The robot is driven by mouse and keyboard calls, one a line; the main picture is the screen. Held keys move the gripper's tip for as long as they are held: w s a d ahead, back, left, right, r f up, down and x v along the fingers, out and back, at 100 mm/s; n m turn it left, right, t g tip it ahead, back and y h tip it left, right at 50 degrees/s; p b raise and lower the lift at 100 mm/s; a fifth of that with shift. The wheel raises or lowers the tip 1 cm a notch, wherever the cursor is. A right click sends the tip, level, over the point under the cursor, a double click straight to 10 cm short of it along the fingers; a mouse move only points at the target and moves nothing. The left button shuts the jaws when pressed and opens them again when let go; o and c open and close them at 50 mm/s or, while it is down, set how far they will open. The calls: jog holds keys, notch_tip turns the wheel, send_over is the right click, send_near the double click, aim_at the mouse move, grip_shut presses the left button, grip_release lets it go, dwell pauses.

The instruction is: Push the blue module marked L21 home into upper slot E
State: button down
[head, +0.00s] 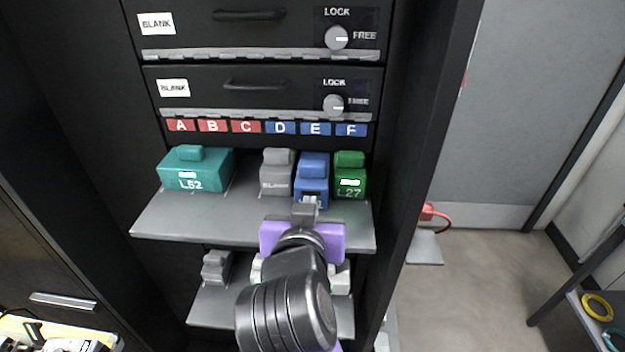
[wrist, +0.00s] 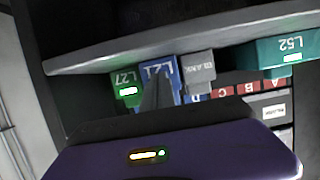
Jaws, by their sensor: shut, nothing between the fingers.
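The blue module L21 (head: 313,165) sits on the upper shelf under the blue E label (head: 316,129). Its front stands a little farther out than the grey and green modules beside it. In the wrist view, which looks upside down, the blue module (wrist: 171,69) shows its L21 mark. My gripper (head: 309,203) is shut and empty, its fingertips at the lower front of the blue module. In the wrist view the fingers (wrist: 156,92) overlap the module's face; I cannot tell whether they touch it. The slot's inside is hidden.
A grey BLANK module (head: 276,174) is close on the left and green L27 (head: 350,176) close on the right. Teal L52 (head: 197,172) stands farther left. The upper shelf (head: 170,220) juts forward; a lower shelf (head: 215,308) holds a grey module (head: 216,266). Black cabinet sides flank both.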

jog(key=shift+w, duration=1.7)
jog(key=s+p, duration=0.1)
jog(key=s, duration=0.7)
